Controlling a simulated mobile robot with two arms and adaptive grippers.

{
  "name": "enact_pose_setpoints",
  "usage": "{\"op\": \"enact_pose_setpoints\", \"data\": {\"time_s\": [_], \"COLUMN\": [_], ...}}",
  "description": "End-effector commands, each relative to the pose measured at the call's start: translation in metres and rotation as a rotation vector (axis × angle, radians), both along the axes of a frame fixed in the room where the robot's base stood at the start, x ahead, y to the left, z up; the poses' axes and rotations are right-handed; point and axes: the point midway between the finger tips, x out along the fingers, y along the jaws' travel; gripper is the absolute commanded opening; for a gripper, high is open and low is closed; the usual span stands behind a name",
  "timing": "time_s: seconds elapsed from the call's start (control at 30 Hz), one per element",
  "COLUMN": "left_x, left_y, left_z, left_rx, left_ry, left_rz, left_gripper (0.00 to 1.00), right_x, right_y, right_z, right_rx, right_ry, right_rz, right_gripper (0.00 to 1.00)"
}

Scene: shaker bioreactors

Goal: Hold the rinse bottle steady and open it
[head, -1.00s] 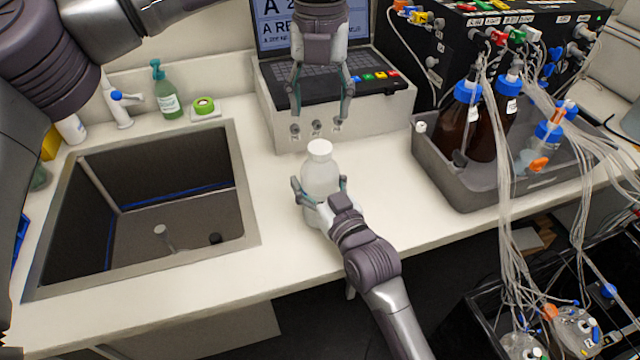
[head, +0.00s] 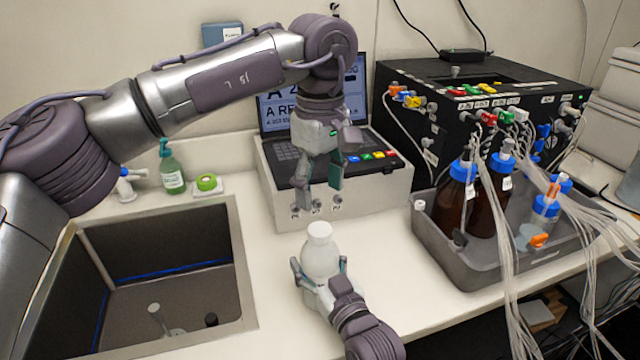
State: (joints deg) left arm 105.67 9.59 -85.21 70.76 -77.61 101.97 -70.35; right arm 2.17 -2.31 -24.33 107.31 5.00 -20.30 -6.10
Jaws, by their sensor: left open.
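The rinse bottle (head: 320,262), white and translucent with a white cap (head: 319,231), is upright at the counter's front, right of the sink. The cap is on it. My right gripper (head: 319,268) comes from the front, with its fingers on both sides of the bottle body, closed against it. The bottle's lower part is partly hidden by that gripper. My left gripper (head: 320,197) hangs from above, pointing down, open and empty. Its fingertips are above the cap in the picture, apart from it.
A sink (head: 170,275) is at left. A laptop (head: 290,160) on a white box (head: 385,190) stands behind the bottle. A grey tray (head: 470,265) with brown bottles and loose tubes is at right. A green soap bottle (head: 172,172) stands behind the sink.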

Motion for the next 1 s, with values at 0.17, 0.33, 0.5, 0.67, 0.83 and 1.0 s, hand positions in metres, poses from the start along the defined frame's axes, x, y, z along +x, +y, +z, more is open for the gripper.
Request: {"op": "enact_pose_setpoints", "data": {"time_s": [0.17,0.33,0.5,0.67,0.83,1.0], "left_x": [0.0,0.0,0.0,0.0,0.001,0.0], "left_y": [0.0,0.0,0.0,0.001,0.001,0.001], "left_z": [0.0,0.0,0.0,-0.001,-0.017,-0.044], "left_rx": [-0.002,-0.002,-0.002,-0.002,-0.001,-0.002], "left_ry": [0.001,0.001,0.001,0.002,0.002,0.004], "left_rz": [-0.458,-0.862,-1.141,-1.264,-1.288,-1.286], "left_gripper": [0.63,0.63,0.63,0.63,0.63,0.63], "right_x": [0.0,0.0,0.0,0.0,0.0,0.0], "right_y": [0.0,0.0,0.0,0.0,0.0,0.0], "right_z": [-0.002,-0.002,-0.002,-0.002,-0.003,-0.003], "right_rx": [-0.002,-0.002,-0.002,-0.002,-0.003,-0.003], "right_ry": [0.004,0.004,0.004,0.004,0.005,0.005], "right_rz": [0.0,0.0,0.0,0.0,0.0,0.0], "right_gripper": [0.0,0.0,0.0,0.0,0.0,0.0]}}
